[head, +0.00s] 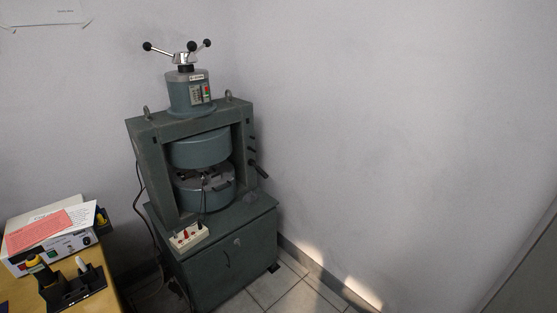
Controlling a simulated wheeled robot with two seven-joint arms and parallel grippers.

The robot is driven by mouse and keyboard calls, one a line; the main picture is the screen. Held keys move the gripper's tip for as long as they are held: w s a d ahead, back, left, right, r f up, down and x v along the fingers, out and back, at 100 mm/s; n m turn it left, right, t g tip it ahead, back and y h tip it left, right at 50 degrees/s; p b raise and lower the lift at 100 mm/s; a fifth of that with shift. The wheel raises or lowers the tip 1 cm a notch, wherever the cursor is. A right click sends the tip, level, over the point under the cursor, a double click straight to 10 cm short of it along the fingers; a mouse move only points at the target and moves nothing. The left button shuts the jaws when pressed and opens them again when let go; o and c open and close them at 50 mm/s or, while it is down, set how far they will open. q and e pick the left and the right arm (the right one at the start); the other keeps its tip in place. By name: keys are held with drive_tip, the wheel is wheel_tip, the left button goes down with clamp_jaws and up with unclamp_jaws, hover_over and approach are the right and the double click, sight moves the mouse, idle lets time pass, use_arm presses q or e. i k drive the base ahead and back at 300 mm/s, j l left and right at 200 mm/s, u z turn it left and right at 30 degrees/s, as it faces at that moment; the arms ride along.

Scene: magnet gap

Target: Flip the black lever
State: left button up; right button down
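A green-grey magnet machine (143,165) stands on a cabinet in the corner of the room. A black lever (259,169) sticks out from the right side of its frame, slanting down to the right. Several smaller dark knobs or pegs (252,144) sit above it on the same side. Three arms with black ball ends (185,57) top the machine. Neither of my grippers is in view, so nothing shows touching the lever.
A green-grey cabinet (230,275) holds up the machine, with a white power strip (189,237) on top. A wooden desk (110,300) at lower left carries a white instrument (75,244), papers and a black stand (72,290). The tiled floor to the right looks clear.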

sight(259, 169)
drive_tip(key=i+l+u, duration=0.15)
drive_tip(key=i, duration=0.3)
drive_tip(key=i+l+u, duration=0.1)
drive_tip(key=i, duration=0.3)
drive_tip(key=i+l+u, duration=0.15)
drive_tip(key=i, duration=0.3)
drive_tip(key=i+l+u, duration=0.1)
drive_tip(key=i+l, duration=0.15)
drive_tip(key=i, duration=0.15)
drive_tip(key=i+l+u, duration=0.3)
drive_tip(key=i+l, duration=0.3)
drive_tip(key=l, duration=0.1)
